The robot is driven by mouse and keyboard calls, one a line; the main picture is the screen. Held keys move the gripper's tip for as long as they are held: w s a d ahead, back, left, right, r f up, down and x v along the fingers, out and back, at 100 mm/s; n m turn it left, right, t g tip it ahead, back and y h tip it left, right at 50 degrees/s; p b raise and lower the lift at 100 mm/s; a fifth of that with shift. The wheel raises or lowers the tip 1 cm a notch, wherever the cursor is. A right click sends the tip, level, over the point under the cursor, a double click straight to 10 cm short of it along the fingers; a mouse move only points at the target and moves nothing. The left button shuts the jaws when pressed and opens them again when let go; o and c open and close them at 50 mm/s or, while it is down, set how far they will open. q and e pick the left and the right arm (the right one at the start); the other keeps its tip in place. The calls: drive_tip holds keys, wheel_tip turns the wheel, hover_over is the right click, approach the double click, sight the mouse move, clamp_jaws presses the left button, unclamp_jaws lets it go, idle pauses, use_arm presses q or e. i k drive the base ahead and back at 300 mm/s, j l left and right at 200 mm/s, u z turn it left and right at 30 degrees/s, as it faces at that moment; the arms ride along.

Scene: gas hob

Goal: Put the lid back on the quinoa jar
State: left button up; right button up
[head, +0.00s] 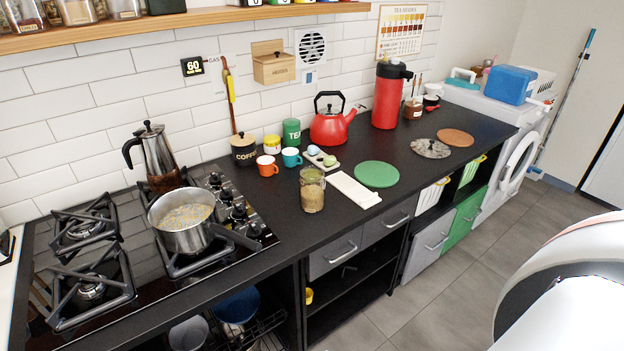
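A glass jar (312,192) with pale tan, grain-like contents stands upright on the black worktop, right of the hob and left of a white board. It may be the quinoa jar, but I cannot read a label on it. Its upper part looks clear and greenish; I cannot tell whether a lid sits on it. I cannot pick out a separate jar lid on the worktop for sure. Neither of my grippers is in view.
A steel pot (183,232) of food stands on the hob, its handle pointing toward the jar. A white board (354,190) and green round mat (377,174) lie right of the jar. Orange (267,170) and teal (291,162) mugs and a red kettle (329,128) stand behind.

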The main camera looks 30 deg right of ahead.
sight(312, 181)
drive_tip(key=l+u, duration=0.15)
drive_tip(key=l, duration=0.4)
drive_tip(key=l+u, duration=0.1)
drive_tip(key=l, duration=0.45)
drive_tip(key=k+l+u, duration=0.15)
drive_tip(key=l, duration=0.4)
drive_tip(key=k+l+u, duration=0.1)
drive_tip(key=l, duration=0.45)
drive_tip(key=k+l+u, duration=0.15)
drive_tip(key=l, duration=0.35)
drive_tip(key=i, duration=0.05)
